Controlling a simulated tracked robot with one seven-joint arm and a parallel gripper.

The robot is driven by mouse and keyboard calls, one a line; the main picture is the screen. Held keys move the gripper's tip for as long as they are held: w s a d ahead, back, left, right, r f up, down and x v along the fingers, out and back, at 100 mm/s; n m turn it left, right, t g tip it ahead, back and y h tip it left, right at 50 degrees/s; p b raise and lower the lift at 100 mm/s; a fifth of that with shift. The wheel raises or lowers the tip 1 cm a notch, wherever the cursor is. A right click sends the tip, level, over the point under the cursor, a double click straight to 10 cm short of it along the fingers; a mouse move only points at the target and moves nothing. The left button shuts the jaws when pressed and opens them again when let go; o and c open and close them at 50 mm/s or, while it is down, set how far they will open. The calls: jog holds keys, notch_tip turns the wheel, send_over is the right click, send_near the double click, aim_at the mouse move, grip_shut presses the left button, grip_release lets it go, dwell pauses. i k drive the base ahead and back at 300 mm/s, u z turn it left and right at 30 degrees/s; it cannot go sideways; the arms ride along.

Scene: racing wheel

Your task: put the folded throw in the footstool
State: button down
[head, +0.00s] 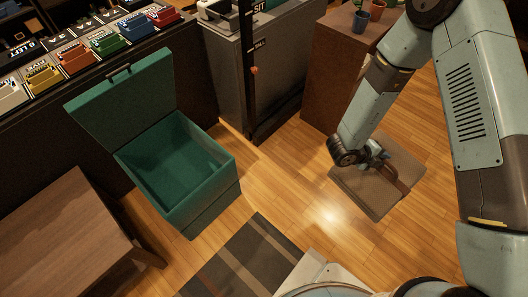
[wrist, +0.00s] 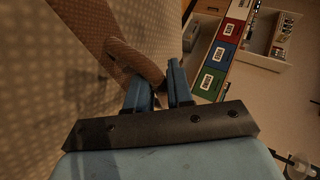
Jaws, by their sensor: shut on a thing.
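The footstool (head: 205,207) is a green box in the left half of the head view. Its lid (head: 120,98) is tipped up at the back, and the inside looks empty. The folded throw (head: 358,191) is a flat grey-brown square with a brown strap (head: 401,181), to the right of the footstool and apart from it. My gripper (head: 379,154) is shut on the throw at its upper side. In the wrist view the blue fingers (wrist: 157,88) are at a brown roll-like band on the throw (wrist: 60,75). The throw's height above the floor is hard to tell.
A wooden table (head: 65,225) stands left of the footstool, and a striped rug (head: 245,262) lies in front. A grey cabinet (head: 235,80) with a dark post and a brown cabinet (head: 335,70) stand behind. Wooden floor (head: 290,180) is clear between the throw and footstool.

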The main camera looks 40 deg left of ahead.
aim_at(186, 170)
jog(key=z, duration=0.05)
jog(key=i, duration=1.5)
jog(key=z, duration=1.25)
jog(key=i, duration=0.2)
jog(key=u, duration=2.6)
jog(key=i, duration=0.5)
jog(key=u, duration=2.95)
